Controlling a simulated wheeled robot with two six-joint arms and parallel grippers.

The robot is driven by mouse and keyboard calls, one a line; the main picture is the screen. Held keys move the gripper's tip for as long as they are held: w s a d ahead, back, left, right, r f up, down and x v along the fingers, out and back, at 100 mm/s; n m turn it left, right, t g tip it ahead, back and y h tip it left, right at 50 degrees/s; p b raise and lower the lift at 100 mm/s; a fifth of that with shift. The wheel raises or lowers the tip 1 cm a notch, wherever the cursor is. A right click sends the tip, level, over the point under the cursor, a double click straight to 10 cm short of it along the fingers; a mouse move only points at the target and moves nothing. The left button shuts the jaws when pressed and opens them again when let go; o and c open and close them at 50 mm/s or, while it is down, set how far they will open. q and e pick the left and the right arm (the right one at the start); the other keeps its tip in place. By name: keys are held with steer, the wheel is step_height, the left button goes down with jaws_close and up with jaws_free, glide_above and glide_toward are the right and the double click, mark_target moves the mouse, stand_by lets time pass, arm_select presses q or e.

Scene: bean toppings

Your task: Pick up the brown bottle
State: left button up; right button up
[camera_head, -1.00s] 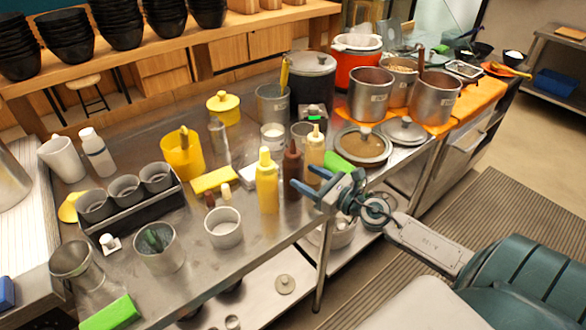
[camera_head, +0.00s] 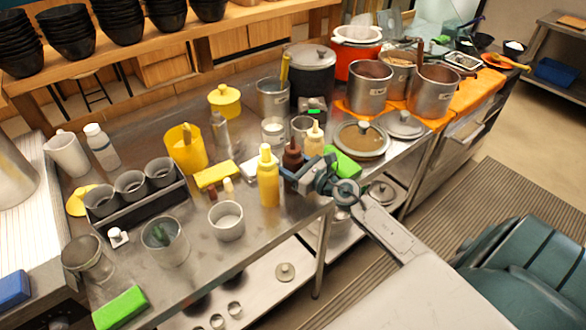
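The brown bottle (camera_head: 292,157) stands upright on the steel counter, between a yellow bottle (camera_head: 268,182) and a cream bottle (camera_head: 314,140). My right gripper (camera_head: 290,178) reaches in from the right and is at the lower part of the brown bottle. Its fingers overlap the bottle's lower body in the picture. I cannot tell whether they are closed on it. My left gripper is not in view.
The yellow bottle is close to the left of the fingers. A green block (camera_head: 343,162) lies just behind my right gripper. A grey cup (camera_head: 226,221) and a black cup rack (camera_head: 150,203) stand to the left. Pots (camera_head: 369,88) stand at the back right.

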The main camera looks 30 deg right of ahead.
mark_target(288, 145)
steer(key=c, duration=0.4)
steer(key=shift+o, duration=0.2)
step_height(288, 145, up, 10)
steer(key=p, duration=0.6)
steer(key=shift+r+p, duration=0.1)
steer(key=shift+p, duration=0.3)
steer(key=shift+o, duration=0.6)
